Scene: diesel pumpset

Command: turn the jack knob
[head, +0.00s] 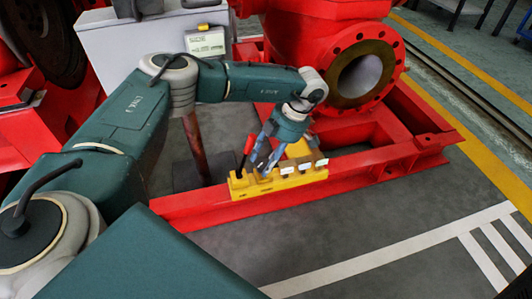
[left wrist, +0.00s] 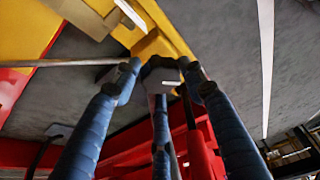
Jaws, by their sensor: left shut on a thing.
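The yellow jack fixture (head: 285,183) with several white labels sits on the red base frame's front rail in the head view. My left gripper (head: 263,158) reaches down at its left part, its blue fingers near the yellow top. In the left wrist view the left gripper's fingers (left wrist: 165,78) close around a small dark grey knob (left wrist: 160,70), which seems to be the jack knob. The yellow body (left wrist: 155,42) lies just behind it. The knob is hidden by the fingers in the head view. My right gripper is not in view.
A red handle (head: 249,144) stands close to the left gripper. The red base frame (head: 370,172) runs around the fixture. A red pump with a round flange (head: 360,72) stands behind on the right. A grey cabinet (head: 120,48) is at back left. The floor in front is clear.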

